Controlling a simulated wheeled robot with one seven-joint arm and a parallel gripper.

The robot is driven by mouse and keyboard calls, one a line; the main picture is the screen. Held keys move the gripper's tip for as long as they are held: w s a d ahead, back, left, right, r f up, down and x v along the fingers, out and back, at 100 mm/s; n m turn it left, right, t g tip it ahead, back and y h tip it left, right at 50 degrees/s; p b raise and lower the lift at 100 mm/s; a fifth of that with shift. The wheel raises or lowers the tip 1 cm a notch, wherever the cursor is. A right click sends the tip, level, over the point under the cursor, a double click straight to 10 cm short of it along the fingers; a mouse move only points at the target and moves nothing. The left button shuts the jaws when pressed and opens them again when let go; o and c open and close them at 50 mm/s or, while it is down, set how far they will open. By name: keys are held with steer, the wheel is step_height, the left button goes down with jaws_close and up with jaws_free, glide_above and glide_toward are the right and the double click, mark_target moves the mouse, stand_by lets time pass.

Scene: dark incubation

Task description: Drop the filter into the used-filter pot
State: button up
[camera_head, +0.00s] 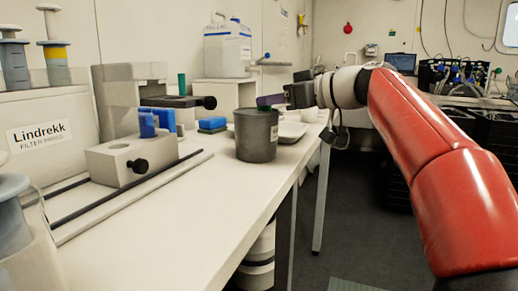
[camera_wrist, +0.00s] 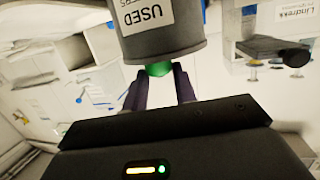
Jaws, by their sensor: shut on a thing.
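The used-filter pot (camera_head: 257,145) is a dark grey cylinder standing upright on the white bench near its front edge. In the wrist view the pot (camera_wrist: 165,42) shows upside down, with a white label reading USED. In the wrist view my gripper (camera_wrist: 158,73) is shut on a small green piece (camera_wrist: 158,69), apparently the filter, right by the rim. The pot's edge partly hides it, and its depth relative to the rim is unclear. The pot's inside is hidden.
A white tray (camera_head: 291,132) lies just behind the pot. Left are a blue block (camera_head: 212,124), a beige press fixture (camera_head: 131,160) with a black knob, and the Lindrekk filter press (camera_head: 42,113). A jug (camera_head: 227,48) stands behind. The bench front is clear.

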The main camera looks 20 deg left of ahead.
steer(key=o, duration=1)
steer(key=shift+d, duration=0.1)
steer(key=v, duration=0.7)
steer(key=shift+d+b, duration=0.3)
steer(key=shift+b, duration=0.1)
steer(key=shift+s, duration=0.1)
steer(key=s+d+f+m+h, duration=0.5)
steer(key=s+d+f, duration=0.3)
steer(key=f, duration=0.4)
steer(key=s+d+f+m+h, duration=0.5)
steer(key=s+d+f, duration=0.3)
steer(key=f, duration=0.4)
steer(key=s+d+f+m+t+h+p, duration=0.1)
steer(key=s+d+f+m+h, duration=0.3)
steer(key=s+d+f, duration=0.4)
step_height(320, 180, down, 5)
steer(key=shift+s+d+f+m+h, duration=0.1)
steer(key=shift+s+d+m+h, duration=0.25)
steer(key=shift+s+h, duration=0.35)
